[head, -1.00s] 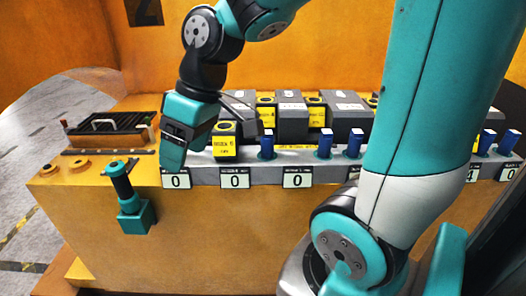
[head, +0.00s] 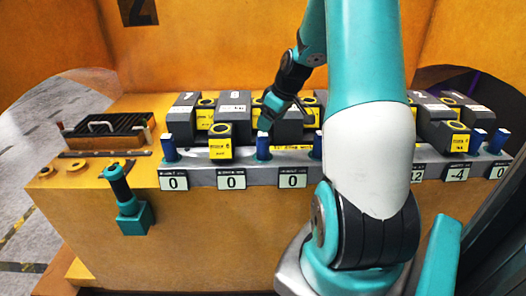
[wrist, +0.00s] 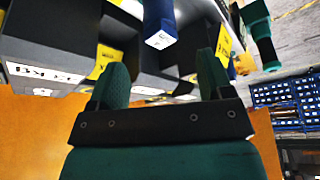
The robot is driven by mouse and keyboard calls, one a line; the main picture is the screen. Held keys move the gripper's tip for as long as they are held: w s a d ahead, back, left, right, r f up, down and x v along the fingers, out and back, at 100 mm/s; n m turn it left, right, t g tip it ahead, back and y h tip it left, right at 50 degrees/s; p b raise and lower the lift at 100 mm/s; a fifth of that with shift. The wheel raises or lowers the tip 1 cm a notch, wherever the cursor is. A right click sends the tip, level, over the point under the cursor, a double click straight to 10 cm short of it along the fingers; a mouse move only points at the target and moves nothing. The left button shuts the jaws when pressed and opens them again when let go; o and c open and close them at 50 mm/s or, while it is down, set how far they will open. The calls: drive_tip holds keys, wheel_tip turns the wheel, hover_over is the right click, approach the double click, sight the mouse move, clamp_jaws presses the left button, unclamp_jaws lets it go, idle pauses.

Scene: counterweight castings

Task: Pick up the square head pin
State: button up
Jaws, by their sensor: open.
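Several blue pins with pale square tops stand in teal collars along the grey rail in the head view. One square head pin (head: 263,147) stands upright in the rail, just below and in front of my gripper (head: 268,118). In the wrist view its blue shaft and square end (wrist: 158,28) show beyond and between the two green fingers of my open, empty gripper (wrist: 162,72). The pin looks apart from both fingers. Another blue pin (head: 168,149) stands at the rail's left end. My arm partly hides a pin (head: 317,146) to the right.
Grey and yellow castings (head: 235,112) stand close behind the rail (head: 208,176). A yellow-labelled block (head: 219,146) sits left of the pin. Number plates (head: 293,180) line the rail's front. A teal-handled tool (head: 119,185) and a dark slatted tray (head: 104,137) are at the left.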

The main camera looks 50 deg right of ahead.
sight(261, 139)
drive_tip(key=p+x, duration=0.3)
drive_tip(key=x, duration=0.6)
drive_tip(key=shift+p, duration=0.3)
clamp_jaws()
